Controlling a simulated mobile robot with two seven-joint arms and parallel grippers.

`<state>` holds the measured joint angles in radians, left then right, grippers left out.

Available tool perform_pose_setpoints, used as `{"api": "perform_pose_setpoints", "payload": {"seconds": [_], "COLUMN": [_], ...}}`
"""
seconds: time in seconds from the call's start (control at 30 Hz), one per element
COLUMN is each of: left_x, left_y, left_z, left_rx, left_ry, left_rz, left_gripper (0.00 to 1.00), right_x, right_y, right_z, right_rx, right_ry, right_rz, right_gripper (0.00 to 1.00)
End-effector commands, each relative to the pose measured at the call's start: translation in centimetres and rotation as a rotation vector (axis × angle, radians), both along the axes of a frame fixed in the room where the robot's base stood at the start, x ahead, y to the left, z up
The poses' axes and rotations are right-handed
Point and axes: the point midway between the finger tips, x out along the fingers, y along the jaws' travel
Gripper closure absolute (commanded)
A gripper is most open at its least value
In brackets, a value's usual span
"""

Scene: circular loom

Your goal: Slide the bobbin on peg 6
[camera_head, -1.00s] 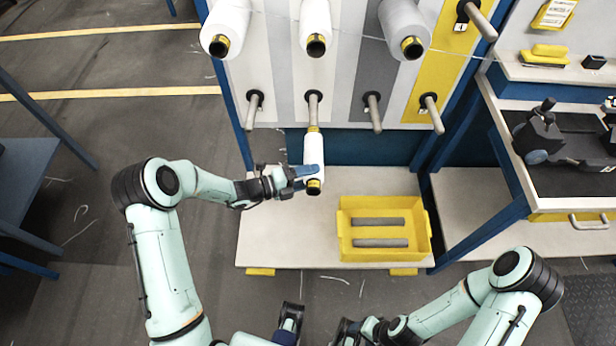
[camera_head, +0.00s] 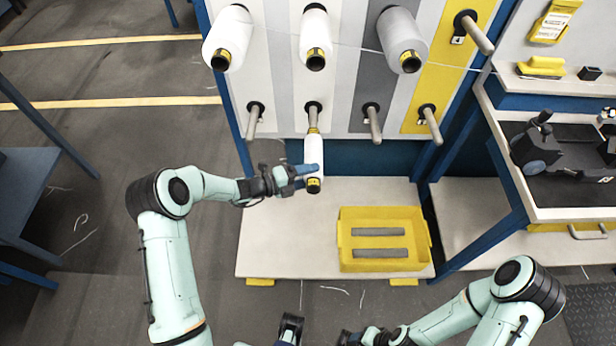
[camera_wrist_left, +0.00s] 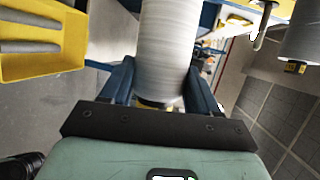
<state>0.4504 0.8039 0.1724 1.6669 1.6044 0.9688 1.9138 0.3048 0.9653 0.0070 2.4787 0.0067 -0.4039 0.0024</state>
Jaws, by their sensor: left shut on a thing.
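A white bobbin (camera_head: 314,152) with yellow-black ends is gripped near its front end by my left gripper (camera_head: 307,174). Its far end meets the tip of peg 6 (camera_head: 314,116), the second peg from the left in the lower row, in the head view. I cannot tell whether the peg has entered the bore. In the left wrist view the bobbin (camera_wrist_left: 165,45) stands between the two blue fingers (camera_wrist_left: 160,88). My right gripper (camera_head: 348,338) is low in the head view, partly cut off, and its jaws are unclear.
Three bobbins (camera_head: 316,38) hang on the upper row. Bare pegs stand left (camera_head: 254,120) and right (camera_head: 373,122) of peg 6. A yellow bin (camera_head: 385,212) with two grey rods sits on the pale platform (camera_head: 285,235) below. A bench (camera_head: 575,185) stands at right.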

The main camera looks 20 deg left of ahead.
Motion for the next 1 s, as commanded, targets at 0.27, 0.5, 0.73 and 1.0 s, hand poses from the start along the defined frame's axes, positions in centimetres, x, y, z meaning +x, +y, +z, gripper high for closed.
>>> {"api": "perform_pose_setpoints", "payload": {"seconds": [0.27,0.5,0.73,1.0], "left_x": [0.0,0.7,1.8,3.1], "left_y": [0.0,0.1,0.5,0.8], "left_z": [0.1,0.0,0.0,-0.1], "left_rx": [-0.001,-0.002,-0.001,-0.001], "left_ry": [-0.002,-0.003,-0.003,-0.003], "left_rz": [-0.001,0.0,0.0,-0.001], "left_gripper": [1.0,1.0,1.0,1.0], "right_x": [0.0,0.0,0.1,0.1], "right_y": [0.0,0.0,0.0,0.0], "right_z": [0.0,0.1,0.2,0.3], "right_rx": [0.0,0.0,0.0,0.0], "right_ry": [0.0,0.0,-0.001,-0.001], "right_rz": [0.0,0.0,0.0,0.0], "right_gripper": [0.4,0.4,0.4,0.4]}}
